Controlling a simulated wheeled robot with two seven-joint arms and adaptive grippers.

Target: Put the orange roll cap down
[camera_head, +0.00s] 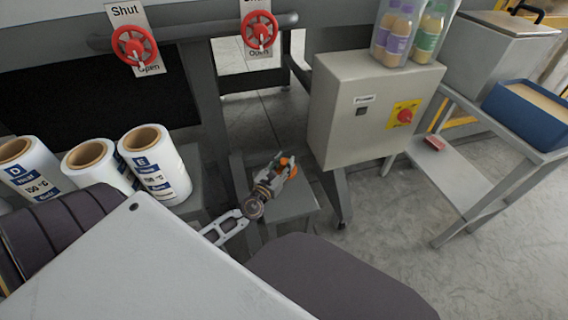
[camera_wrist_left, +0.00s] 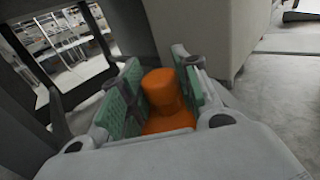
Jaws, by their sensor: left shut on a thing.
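The orange roll cap (camera_wrist_left: 165,95) sits between the green-padded fingers of my left gripper in the left wrist view. It shows as a raised round knob above a wider orange base. In the head view my left gripper (camera_head: 283,168) is shut on the orange roll cap (camera_head: 291,164), over or near a small grey stand (camera_head: 290,204). I cannot tell whether the cap touches the stand. My right gripper is not in view.
White film rolls, including one marked E (camera_head: 157,170), stand at the left. A grey power box (camera_head: 345,130) stands just right of the gripper. Red valve wheels (camera_head: 134,46) are above. A side table (camera_head: 520,135) with a blue box (camera_head: 527,112) is at the right.

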